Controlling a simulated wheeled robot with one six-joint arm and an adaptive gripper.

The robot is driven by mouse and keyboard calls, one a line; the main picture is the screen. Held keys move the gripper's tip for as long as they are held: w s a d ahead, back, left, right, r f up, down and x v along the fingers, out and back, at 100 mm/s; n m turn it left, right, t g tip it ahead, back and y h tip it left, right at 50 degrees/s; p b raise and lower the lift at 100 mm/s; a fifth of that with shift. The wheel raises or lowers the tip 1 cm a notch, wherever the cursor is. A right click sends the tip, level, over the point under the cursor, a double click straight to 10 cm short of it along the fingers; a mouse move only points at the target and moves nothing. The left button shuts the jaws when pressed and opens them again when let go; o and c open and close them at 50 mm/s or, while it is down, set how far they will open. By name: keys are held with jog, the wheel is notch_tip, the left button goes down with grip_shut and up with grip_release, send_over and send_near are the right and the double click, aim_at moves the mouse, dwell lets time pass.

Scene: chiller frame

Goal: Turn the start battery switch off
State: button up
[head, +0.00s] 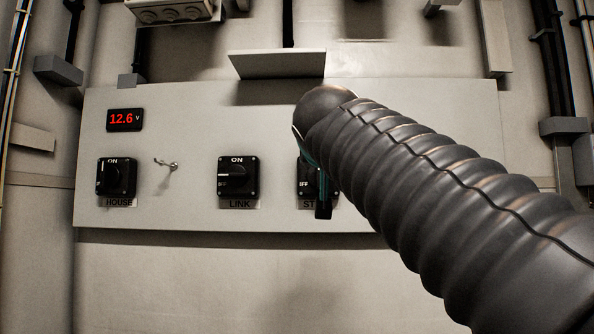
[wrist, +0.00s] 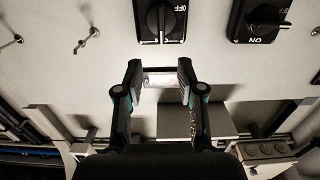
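The start battery switch is a black square rotary switch at the right of the panel (head: 160,220). In the head view my arm and gripper (head: 322,195) cover most of the start switch (head: 303,186); only its left edge and part of its "ST" label show. The wrist view looks upside down. There the start switch (wrist: 160,18) is at the top centre, its knob upright in the picture, with "OFF" to the right. My gripper (wrist: 160,72) is open, its two fingers apart below the switch in the picture. No finger visibly touches the knob.
The LINK switch (head: 238,178) is left of the start switch, its knob horizontal. The HOUSE switch (head: 116,178) is farther left, knob upright. A small metal toggle (head: 168,164) sticks out between them. A red 12.6 V display (head: 124,119) is above HOUSE. A ledge (head: 278,64) juts out above the panel.

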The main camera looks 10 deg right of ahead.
aim_at(319, 174)
jog(key=w+d+r+p, duration=0.1)
jog(key=w+d+p, duration=0.1)
jog(key=w, duration=1.1)
jog(key=shift+w+d+r+p, duration=0.2)
jog(key=shift+w+d+p, duration=0.1)
jog(key=shift+p, duration=0.4)
jog(key=shift+a, duration=0.1)
grip_shut()
